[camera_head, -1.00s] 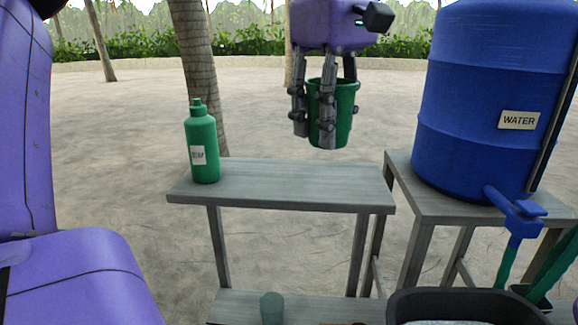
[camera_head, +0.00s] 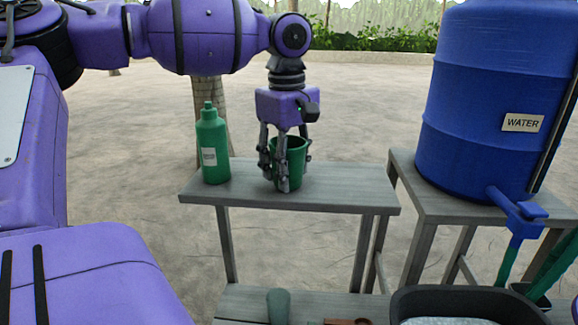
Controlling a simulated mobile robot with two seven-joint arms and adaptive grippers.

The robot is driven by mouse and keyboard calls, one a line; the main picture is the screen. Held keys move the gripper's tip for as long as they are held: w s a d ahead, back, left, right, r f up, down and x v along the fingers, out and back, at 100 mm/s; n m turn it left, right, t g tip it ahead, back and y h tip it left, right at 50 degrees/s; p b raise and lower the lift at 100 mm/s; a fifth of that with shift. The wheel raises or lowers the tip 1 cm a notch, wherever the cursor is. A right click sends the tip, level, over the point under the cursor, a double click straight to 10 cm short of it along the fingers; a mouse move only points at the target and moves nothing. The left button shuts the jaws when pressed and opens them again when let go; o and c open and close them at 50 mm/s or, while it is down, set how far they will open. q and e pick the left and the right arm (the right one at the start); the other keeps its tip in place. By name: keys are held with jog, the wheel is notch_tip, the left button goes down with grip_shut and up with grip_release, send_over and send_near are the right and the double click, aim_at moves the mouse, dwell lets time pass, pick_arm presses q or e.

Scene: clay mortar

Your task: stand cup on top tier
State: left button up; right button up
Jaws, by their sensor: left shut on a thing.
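The green cup (camera_head: 292,157) is upright at the top tier (camera_head: 345,190) of the grey wooden stand, right of the soap bottle. Its base looks to be on or just above the boards; I cannot tell which. My left gripper (camera_head: 284,172) points down and is shut on the cup, with its fingers around the cup's sides and hiding part of it. My right gripper does not show.
A green soap bottle (camera_head: 213,150) stands on the left of the top tier. A blue water barrel (camera_head: 475,110) with a tap stands on a side table (camera_head: 440,205) at right. A dark basin (camera_head: 470,300) and a green object (camera_head: 278,306) are below. The top tier's right part is clear.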

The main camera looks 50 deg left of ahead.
pick_arm(q)
jog(key=shift+f, duration=0.2)
jog(key=shift+c, duration=0.2)
jog(key=o, duration=1.2)
